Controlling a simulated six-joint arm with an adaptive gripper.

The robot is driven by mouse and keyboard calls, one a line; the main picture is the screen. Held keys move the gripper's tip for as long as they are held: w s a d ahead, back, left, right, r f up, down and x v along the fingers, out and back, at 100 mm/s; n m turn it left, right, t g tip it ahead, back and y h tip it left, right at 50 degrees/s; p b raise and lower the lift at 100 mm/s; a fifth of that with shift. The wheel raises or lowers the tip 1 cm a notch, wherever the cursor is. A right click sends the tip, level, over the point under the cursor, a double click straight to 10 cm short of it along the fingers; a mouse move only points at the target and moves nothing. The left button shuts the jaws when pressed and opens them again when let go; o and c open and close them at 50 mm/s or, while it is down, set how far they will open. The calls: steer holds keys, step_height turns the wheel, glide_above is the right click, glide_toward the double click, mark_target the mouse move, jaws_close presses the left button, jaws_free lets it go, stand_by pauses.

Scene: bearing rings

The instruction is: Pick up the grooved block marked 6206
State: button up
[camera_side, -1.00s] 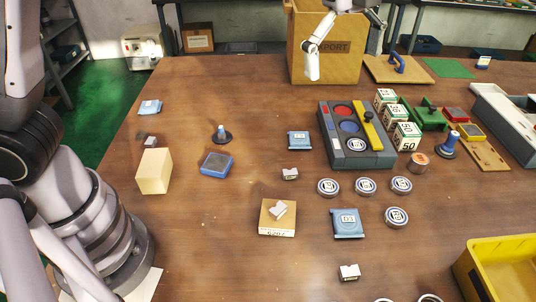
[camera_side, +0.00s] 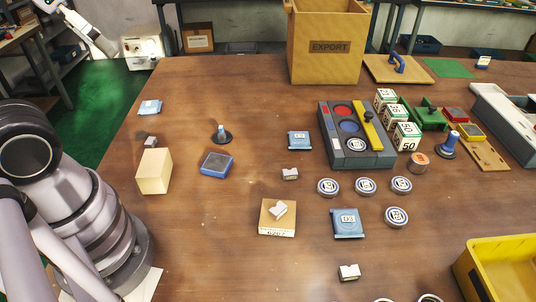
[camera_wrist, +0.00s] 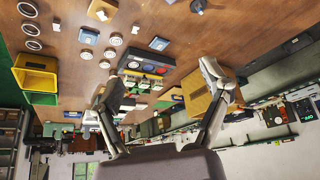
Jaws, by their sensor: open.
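Small light grooved blocks lie on the table in the side view. One (camera_side: 279,209) sits on a flat tan box whose front label looks like 6207, one (camera_side: 289,174) lies behind it, and one (camera_side: 349,272) lies near the front. A darker small block (camera_side: 150,142) lies at the left. I cannot read 6206 on any of them. My gripper (camera_wrist: 162,82) is open and empty in the wrist view, its two fingers spread wide. In the side view only a pale part of it shows at the upper left, high and far from the blocks.
A cardboard EXPORT box (camera_side: 326,45) stands at the back. A grey tray (camera_side: 383,160) with coloured discs, several round rings (camera_side: 366,186), blue packets (camera_side: 347,223) and a yellow bin (camera_side: 480,275) occupy the right. A cream block (camera_side: 154,171) stands left.

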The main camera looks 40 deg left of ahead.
steer(key=w+d+f+n+g+h, duration=0.35)
steer(key=w+d+f, duration=0.25)
steer(key=w+d, duration=0.25)
steer(key=w+d+f+n+g+h, duration=0.35)
steer(key=w+d+f+g, duration=0.2)
steer(key=w+d, duration=0.35)
steer(key=n+g+h, duration=0.1)
steer(key=n+h, duration=0.5)
steer(key=n, duration=0.1)
glide_toward(349, 268)
steer(key=x, duration=0.4)
steer(key=shift+x, duration=2.9)
steer(key=c, duration=1.3)
